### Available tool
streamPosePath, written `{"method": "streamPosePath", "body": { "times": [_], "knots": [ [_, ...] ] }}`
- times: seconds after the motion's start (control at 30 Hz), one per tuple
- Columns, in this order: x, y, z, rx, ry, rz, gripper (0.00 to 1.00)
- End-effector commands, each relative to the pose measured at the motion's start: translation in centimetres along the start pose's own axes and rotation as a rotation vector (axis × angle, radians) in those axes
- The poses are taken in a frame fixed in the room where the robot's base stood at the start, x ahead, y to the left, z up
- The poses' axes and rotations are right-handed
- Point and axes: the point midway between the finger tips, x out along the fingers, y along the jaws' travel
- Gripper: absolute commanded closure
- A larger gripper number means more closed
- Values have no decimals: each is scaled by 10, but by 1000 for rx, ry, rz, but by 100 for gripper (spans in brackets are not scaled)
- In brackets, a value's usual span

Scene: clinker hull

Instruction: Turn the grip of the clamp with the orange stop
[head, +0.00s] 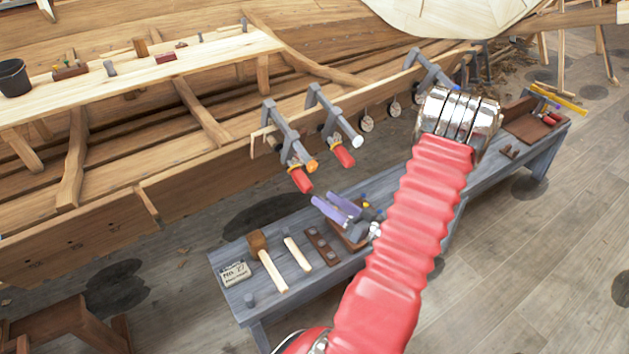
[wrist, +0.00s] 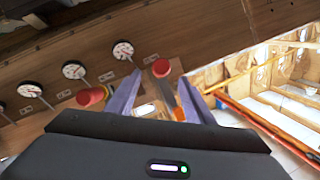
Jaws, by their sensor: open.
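The clamp with the orange stop (head: 312,166) hangs on the hull's edge plank, left of another clamp in the head view. Its red grip (head: 301,181) points down. In the wrist view this red grip (wrist: 161,68) shows nearly end-on, between my fingertips in the picture, with the orange stop (wrist: 180,114) by the right finger. My gripper (head: 322,197) has two lavender fingers, spread apart and empty. It is just below and right of the grip in the head view. Whether the tips reach beside the grip cannot be told.
A neighbouring clamp with a pale stop (head: 357,141) has its red grip (head: 343,156) close by; a red grip also shows left of my fingers in the wrist view (wrist: 92,97). A bench (head: 320,285) with a mallet (head: 268,262) lies below. Round discs (head: 367,123) hang along the hull.

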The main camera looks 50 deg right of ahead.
Motion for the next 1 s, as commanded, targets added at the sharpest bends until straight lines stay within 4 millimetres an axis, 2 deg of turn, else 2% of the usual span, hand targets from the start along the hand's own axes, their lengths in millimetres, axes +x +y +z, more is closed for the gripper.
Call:
{"method": "streamPosePath", "body": {
  "times": [0.6,0.8,1.0],
  "knots": [
    [2,-2,1,-1,-2,-5,52],
    [18,-24,8,15,-8,-11,52],
    [22,-35,11,-134,24,74,52]
  ]
}}
